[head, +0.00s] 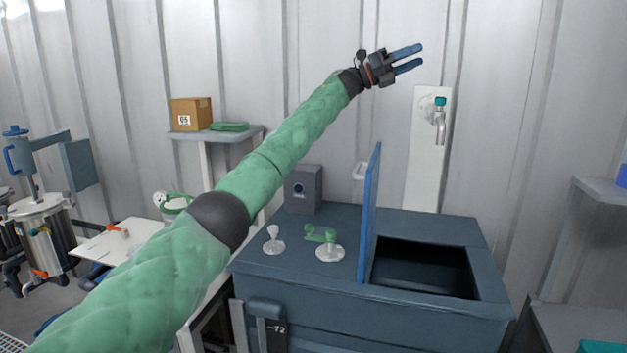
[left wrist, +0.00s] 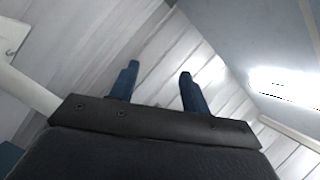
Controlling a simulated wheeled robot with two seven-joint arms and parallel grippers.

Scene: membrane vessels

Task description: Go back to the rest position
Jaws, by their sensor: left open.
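My left gripper (head: 408,59) is raised high in front of the corrugated wall, at the end of my outstretched green-sleeved arm. Its two blue fingers are apart with nothing between them. The left wrist view also shows the open fingers (left wrist: 158,88), with only wall and ceiling beyond. The gripper is above and clear of the dark blue chest (head: 420,225). My right gripper is not in view.
The chest has an open hatch (head: 425,268) with an upright blue lid (head: 371,215). Small clear and green vessels (head: 330,252) stand on its top. A tap (head: 440,125) is on the wall. A cardboard box (head: 190,114) sits on a side shelf; a steel vessel (head: 45,235) stands far left.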

